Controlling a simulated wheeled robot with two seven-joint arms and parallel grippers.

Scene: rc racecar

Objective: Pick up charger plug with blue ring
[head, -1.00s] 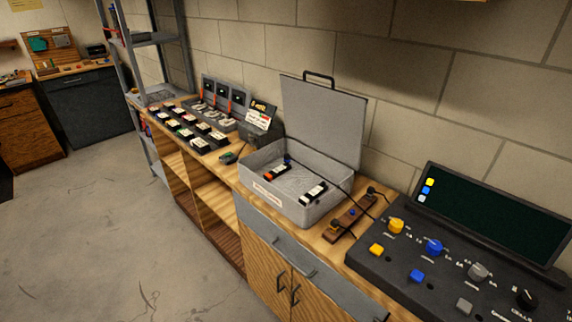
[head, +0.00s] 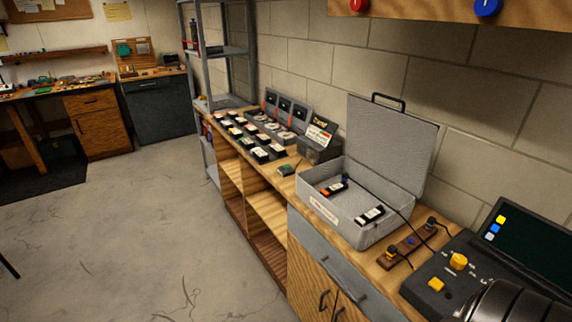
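A wooden strip (head: 409,245) lies on the bench right of the open grey case, with a small black plug at its far end (head: 431,222) and another at its near end (head: 391,253). A small blue spot (head: 411,239) shows between them. Another small blue piece (head: 345,178) shows inside the case, by a black and orange battery (head: 335,189). A thin black cable runs out of the case toward the strip. I cannot tell which blue mark is a plug's ring. Neither gripper is in view.
The grey case (head: 352,233) stands open, lid (head: 390,145) up, with a black and white battery (head: 370,216) inside. A dark control panel (head: 450,280) fills the bench's right. Several small boxes (head: 250,143) stand farther left. The floor (head: 140,230) is clear.

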